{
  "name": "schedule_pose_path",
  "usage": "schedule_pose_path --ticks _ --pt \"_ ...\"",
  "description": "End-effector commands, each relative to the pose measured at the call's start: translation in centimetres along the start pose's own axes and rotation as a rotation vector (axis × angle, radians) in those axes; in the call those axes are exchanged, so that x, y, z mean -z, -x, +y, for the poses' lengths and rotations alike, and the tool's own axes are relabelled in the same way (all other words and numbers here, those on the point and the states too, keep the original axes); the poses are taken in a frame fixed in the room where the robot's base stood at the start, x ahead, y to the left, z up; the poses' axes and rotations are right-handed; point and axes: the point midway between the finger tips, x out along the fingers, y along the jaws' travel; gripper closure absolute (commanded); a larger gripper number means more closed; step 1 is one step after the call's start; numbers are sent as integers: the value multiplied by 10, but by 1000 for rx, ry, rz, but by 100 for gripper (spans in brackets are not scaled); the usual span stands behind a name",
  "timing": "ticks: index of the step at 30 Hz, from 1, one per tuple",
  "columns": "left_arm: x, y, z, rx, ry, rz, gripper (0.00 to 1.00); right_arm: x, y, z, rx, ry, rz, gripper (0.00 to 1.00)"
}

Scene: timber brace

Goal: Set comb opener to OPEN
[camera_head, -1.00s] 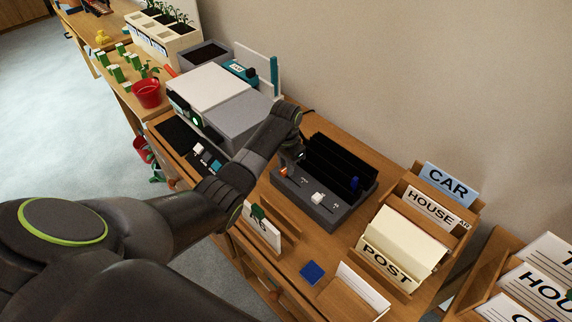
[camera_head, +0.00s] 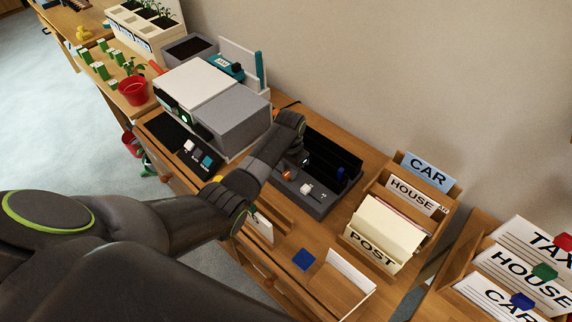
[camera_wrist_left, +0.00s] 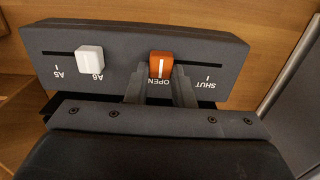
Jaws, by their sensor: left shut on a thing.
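The comb opener is a dark grey box (camera_head: 322,208) with a black slotted back, on the wooden desk. In the left wrist view its front panel (camera_wrist_left: 120,45) appears upside down. Its orange slider knob (camera_wrist_left: 162,65) stands at the OPEN mark, apart from the SHUT mark at the right. A white knob (camera_wrist_left: 90,59) stands by the A6 mark on the other slot. My left gripper (camera_wrist_left: 160,85) is shut on the orange knob, a finger on either side. In the head view the left gripper (camera_head: 292,170) reaches down over the orange knob (camera_head: 286,174). The right gripper is not in view.
A grey and white machine (camera_head: 231,121) stands left of the opener. A wooden letter rack (camera_head: 378,226) with CAR, HOUSE and POST cards stands to its right. A blue square (camera_head: 303,259) lies on the desk in front. The wall is close behind.

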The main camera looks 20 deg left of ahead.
Motion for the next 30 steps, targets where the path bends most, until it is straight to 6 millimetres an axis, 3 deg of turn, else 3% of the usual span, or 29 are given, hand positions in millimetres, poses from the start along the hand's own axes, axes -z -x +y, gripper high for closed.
schedule_pose_path --ticks 4,5,9,20,26,30 --pt "0 -1 4 -9 -1 0 100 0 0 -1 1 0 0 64" --pt "0 -1 4 -10 -1 0 75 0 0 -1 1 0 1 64" --pt "0 -1 4 -8 -1 0 56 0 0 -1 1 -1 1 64" --pt "1 3 2 -5 -1 3 56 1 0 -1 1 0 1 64" --pt "1 30 2 -3 -1 6 56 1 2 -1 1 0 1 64" --pt "1 61 2 -3 -2 6 56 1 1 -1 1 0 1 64"
